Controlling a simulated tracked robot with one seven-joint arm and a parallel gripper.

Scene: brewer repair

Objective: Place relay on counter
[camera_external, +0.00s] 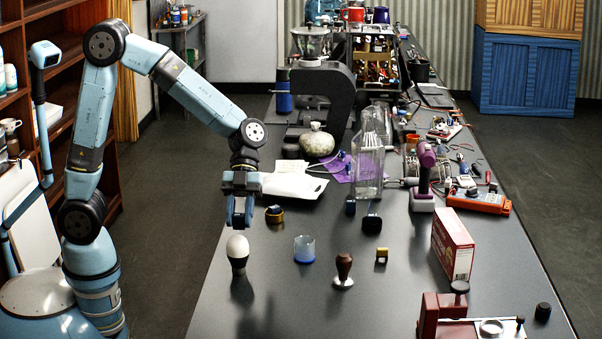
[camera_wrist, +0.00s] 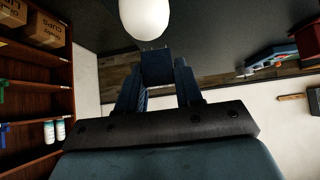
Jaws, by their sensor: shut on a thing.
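My gripper (camera_external: 240,222) hangs pointing down over the left part of the dark counter (camera_external: 320,308), just above an upright white bulb with a black base (camera_external: 238,254). In the wrist view my gripper (camera_wrist: 160,82) is shut on a small dark blue block (camera_wrist: 158,67), which looks to be the relay. The block sits between the fingers, clear of the counter. The white bulb also shows in the wrist view (camera_wrist: 145,17), beyond the fingertips. I cannot tell how wide the gap between block and bulb is.
A dark ring (camera_external: 274,214) lies behind. A red box (camera_external: 452,245) stands farther right. The front left counter is bare.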

